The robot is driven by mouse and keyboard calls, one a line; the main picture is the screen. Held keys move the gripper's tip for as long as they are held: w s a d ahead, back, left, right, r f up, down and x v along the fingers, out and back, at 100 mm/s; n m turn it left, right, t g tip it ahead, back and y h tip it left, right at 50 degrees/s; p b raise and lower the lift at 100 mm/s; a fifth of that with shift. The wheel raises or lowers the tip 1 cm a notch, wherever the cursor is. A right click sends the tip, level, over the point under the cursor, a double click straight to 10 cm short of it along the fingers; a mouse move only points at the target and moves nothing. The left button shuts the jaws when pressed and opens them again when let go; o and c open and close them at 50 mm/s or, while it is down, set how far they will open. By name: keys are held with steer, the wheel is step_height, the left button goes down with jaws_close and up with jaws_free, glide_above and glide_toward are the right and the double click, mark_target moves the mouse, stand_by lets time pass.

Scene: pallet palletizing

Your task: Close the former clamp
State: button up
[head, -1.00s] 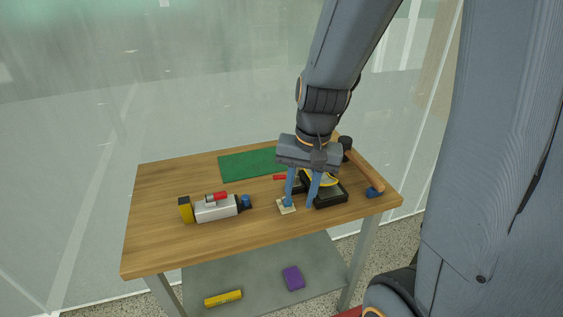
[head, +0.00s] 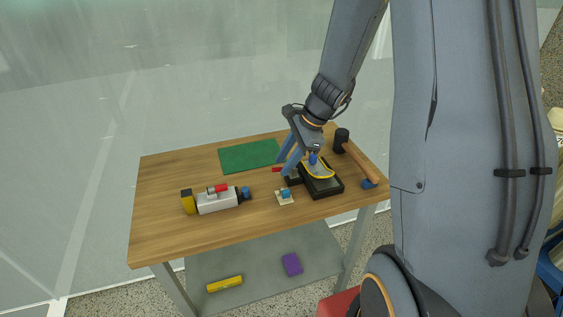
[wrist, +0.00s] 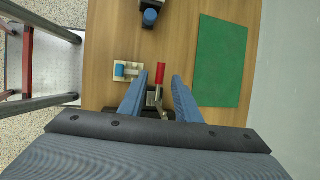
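The wrist view shows my gripper (wrist: 160,77) with gaps to the handle. Most of the former is hidden in the wrist view by my gripper.
A small pale block with a blue knob (head: 285,194) sits just left of the former. A grey device with its own red handle (head: 217,202) lies left. A mallet (head: 360,160) lies right, a green mat (head: 249,156) behind. The table's front left is clear.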

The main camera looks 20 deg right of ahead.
steer(key=shift+a+f, duration=0.15)
steer(key=shift+f, duration=0.15)
